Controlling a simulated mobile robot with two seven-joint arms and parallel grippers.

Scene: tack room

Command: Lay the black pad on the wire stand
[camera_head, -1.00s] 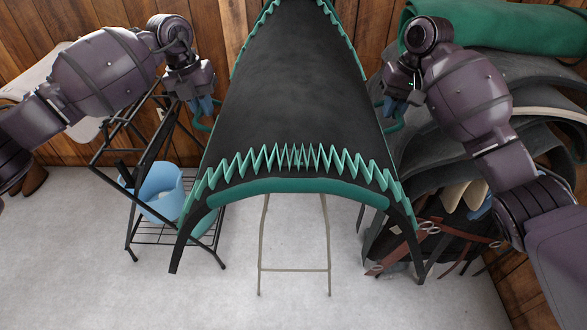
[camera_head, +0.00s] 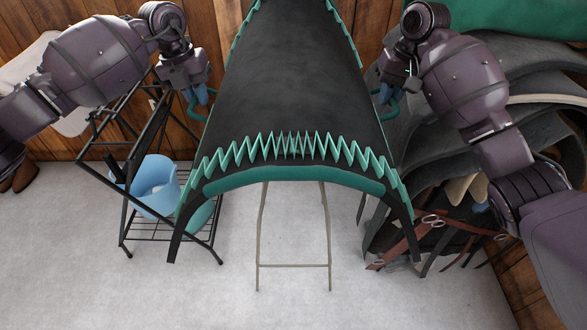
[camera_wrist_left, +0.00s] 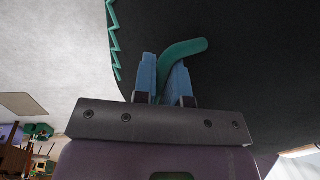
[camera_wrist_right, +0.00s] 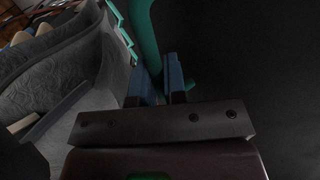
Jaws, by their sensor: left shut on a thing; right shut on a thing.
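The black pad (camera_head: 290,100) is a wide arched sheet with teal zigzag edging and a teal front border. It is held up by both grippers and hangs over the wire stand (camera_head: 294,264), a thin tan frame. Only the stand's lower front shows; the pad hides its top, so I cannot tell whether they touch. My left gripper (camera_head: 202,96) is shut on the teal handle at the pad's left side, also seen in the left wrist view (camera_wrist_left: 185,48). My right gripper (camera_head: 386,94) is shut on the right teal handle (camera_wrist_right: 143,35).
A black metal rack (camera_head: 130,205) with a light blue bucket (camera_head: 157,188) stands at left. Dark saddle pads (camera_head: 530,125) and leather straps (camera_head: 435,240) are stacked close at right. A plank wall is behind. The grey floor in front is clear.

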